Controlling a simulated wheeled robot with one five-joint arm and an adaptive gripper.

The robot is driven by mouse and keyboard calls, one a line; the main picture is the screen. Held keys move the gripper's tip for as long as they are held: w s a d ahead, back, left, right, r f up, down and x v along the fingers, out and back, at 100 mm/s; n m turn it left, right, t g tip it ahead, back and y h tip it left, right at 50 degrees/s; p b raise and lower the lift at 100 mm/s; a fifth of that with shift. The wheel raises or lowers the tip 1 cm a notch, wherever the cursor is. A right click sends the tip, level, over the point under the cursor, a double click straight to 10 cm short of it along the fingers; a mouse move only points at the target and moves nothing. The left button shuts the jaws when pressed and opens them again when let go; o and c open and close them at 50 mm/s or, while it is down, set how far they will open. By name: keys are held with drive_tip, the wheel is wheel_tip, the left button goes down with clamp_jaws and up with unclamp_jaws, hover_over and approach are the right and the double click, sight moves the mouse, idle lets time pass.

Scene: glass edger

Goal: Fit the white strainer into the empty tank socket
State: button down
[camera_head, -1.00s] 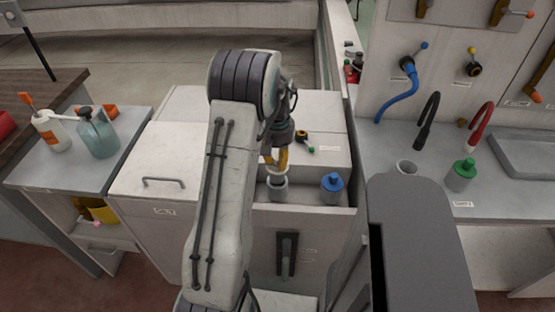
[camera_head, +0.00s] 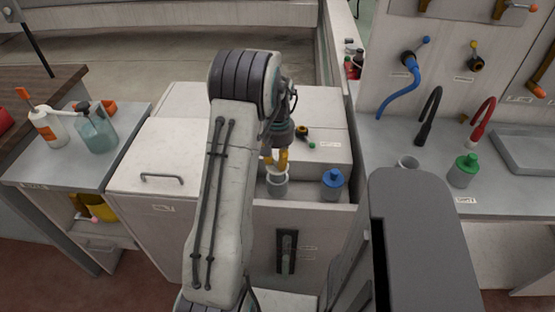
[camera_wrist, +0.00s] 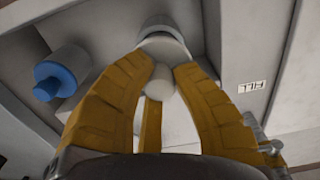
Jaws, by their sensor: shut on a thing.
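My gripper (camera_head: 275,162) has yellow fingers pointing down and is shut on the white strainer. In the wrist view, my gripper (camera_wrist: 160,78) pinches the strainer's pale knob, and the strainer's (camera_wrist: 168,46) wider white part shows just beyond the fingertips. A grey round tank socket (camera_head: 277,188) stands right below the fingers. In the wrist view the socket (camera_wrist: 158,22) lies just beyond the strainer, lined up closely with it. I cannot tell whether strainer and socket touch. A blue-capped fitting (camera_head: 333,183) stands to the right of the socket.
A green-capped bottle (camera_head: 464,170) and an open grey cup (camera_head: 407,163) stand on the right counter. Bottles (camera_head: 97,130) stand on the left counter. A FILL label (camera_wrist: 251,87) is near the socket.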

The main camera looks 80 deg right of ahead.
sight(277, 170)
drive_tip(key=shift+f+b, duration=1.6)
drive_tip(key=shift+f, duration=0.55)
drive_tip(key=c, duration=1.1)
unclamp_jaws()
wheel_tip(277, 170, up, 12)
